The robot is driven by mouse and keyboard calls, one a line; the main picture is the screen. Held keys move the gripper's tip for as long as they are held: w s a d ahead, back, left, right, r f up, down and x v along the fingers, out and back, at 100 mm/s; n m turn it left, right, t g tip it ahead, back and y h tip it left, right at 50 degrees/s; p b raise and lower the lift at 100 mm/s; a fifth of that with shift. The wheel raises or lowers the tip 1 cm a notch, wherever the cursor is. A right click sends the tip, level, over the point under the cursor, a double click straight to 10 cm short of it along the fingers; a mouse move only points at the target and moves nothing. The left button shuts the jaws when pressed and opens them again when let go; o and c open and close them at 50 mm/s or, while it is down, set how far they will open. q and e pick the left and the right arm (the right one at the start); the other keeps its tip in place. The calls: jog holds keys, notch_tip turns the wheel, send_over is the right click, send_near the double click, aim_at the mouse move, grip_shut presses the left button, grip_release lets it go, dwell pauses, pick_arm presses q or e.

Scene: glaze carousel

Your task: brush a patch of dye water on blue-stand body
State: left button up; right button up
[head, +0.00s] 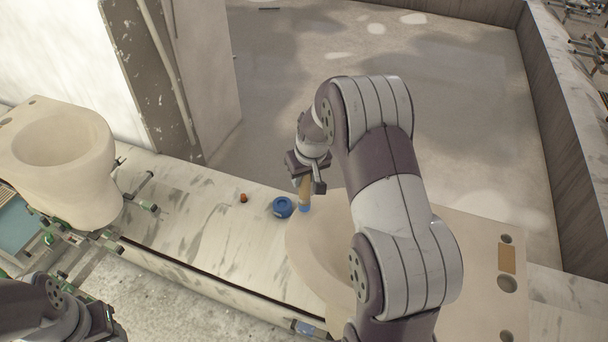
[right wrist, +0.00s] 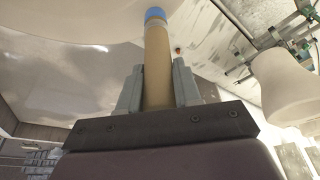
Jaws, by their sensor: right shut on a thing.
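My right gripper (head: 306,182) is shut on a brush with a tan handle (head: 305,190), held with its blue end (head: 304,208) down. In the right wrist view the brush (right wrist: 157,65) stands between the two fingers (right wrist: 158,88), and its blue end (right wrist: 155,14) is near the pale body's surface (right wrist: 60,20). The cream body (head: 468,235) at the right is partly hidden by my right arm; a blue stand part (head: 308,328) shows below it. Whether the brush touches the body, I cannot tell. My left gripper (head: 103,322) is at the bottom left, its jaws unclear.
A blue round pot (head: 283,207) sits on the worn pale ledge (head: 185,205), left of the brush. A small red-orange thing (head: 243,198) lies further left. Another cream body (head: 62,165) rests on a green-clamped stand (head: 140,195). Open floor (head: 440,90) lies behind.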

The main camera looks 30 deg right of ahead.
jog(key=shift+s, duration=0.1)
jog(key=shift+f, duration=0.3)
jog(key=shift+f+b, duration=0.1)
jog(key=shift+b, duration=0.2)
jog(key=shift+f, duration=0.15)
jog(key=s+a, duration=0.4)
jog(key=a, duration=0.1)
jog(key=shift+s+a+p, duration=0.2)
jog(key=shift+s+p, duration=0.05)
jog(key=shift+p, duration=0.15)
dwell(0.5)
